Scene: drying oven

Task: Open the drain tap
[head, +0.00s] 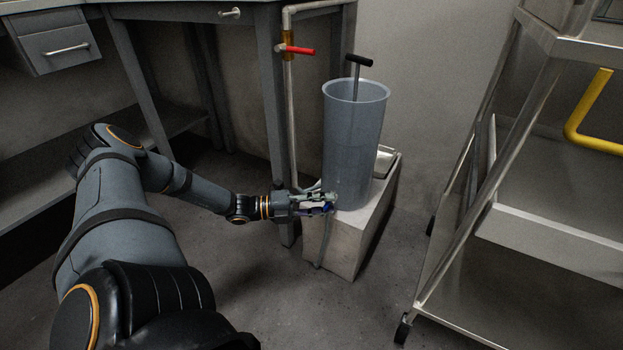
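A tall grey-blue cylinder (352,150) stands upright on a pale block, with a black T-handle (359,61) on a rod rising from its open top. My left gripper (328,203) is at the lower left side of the cylinder, close to its wall near the base. A small bluish part (318,211) shows at the fingers; it may be the drain tap, but the fingers cover most of that spot. The fingers are too small to tell whether they are open or closed on it. A thin hose (320,252) hangs down the block's front below the gripper. My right gripper is out of view.
A pipe with a red lever valve (300,50) runs down beside the grey bench leg (270,110) behind the gripper. The pale block (350,245) stands on the floor. A metal cart (545,235) on wheels stands at the right, with bare floor between.

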